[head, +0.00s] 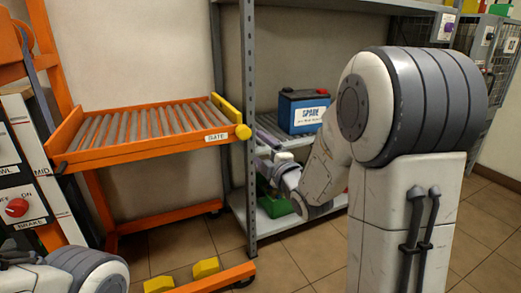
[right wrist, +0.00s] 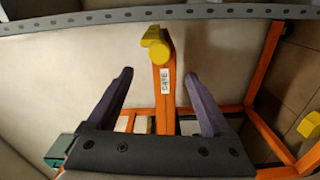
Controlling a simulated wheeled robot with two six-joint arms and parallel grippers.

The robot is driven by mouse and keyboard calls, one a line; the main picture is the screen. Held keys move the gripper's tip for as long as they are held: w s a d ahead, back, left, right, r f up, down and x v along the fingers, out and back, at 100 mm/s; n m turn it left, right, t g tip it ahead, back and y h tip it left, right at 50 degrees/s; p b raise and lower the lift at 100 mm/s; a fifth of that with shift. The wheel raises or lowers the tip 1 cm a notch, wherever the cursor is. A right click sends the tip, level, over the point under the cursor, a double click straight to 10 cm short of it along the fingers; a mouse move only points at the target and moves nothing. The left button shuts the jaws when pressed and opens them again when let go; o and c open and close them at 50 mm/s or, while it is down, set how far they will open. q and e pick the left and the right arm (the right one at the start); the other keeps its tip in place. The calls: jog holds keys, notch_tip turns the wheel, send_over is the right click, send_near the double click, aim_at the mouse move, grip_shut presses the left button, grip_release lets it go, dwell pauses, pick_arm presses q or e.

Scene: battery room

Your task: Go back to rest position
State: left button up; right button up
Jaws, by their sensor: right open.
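My right arm reaches forward in the head view, and its right gripper (head: 267,142) is near the grey shelf post, beside the yellow-ended gate bar (head: 215,137) of the orange roller table. In the right wrist view the two purple fingers of the right gripper (right wrist: 160,92) are spread wide and hold nothing. The gate bar with its GATE label (right wrist: 165,78) shows between and beyond them, its yellow end (right wrist: 156,43) above. I cannot tell how far off it is. Only a rounded part of my left arm shows at the lower left of the head view; the left gripper is out of view.
The orange roller table (head: 85,157) is empty. A blue SPARE battery (head: 304,111) stands on the grey rack, with a green bin (head: 273,203) below. A panel with a red knob (head: 16,207) is at the left. Yellow blocks (head: 206,268) are low on the orange frame.

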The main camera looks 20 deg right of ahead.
jog(key=s+a+f+m+g+y+p, duration=0.1)
jog(key=s+a+f+m+g+p, duration=0.15)
jog(key=s+a+f+g, duration=0.4)
jog(key=s+a+f+m+g+y+p, duration=0.1)
jog(key=s+a+m+g, duration=0.25)
jog(key=a, duration=0.65)
jog(key=s+a+m+g+h+p, duration=0.15)
jog(key=s+g, duration=0.25)
jog(key=s, duration=0.7)
jog(key=s+a+m+g+p, duration=0.1)
jog(key=s+a+m+g, duration=0.15)
jog(key=s, duration=0.95)
notch_tip(320, 180, up, 37)
jog(key=s+g+p, duration=0.1)
jog(key=p, duration=3.6)
jog(key=shift+a+r+p, duration=0.2)
jog(key=shift+p, duration=0.2)
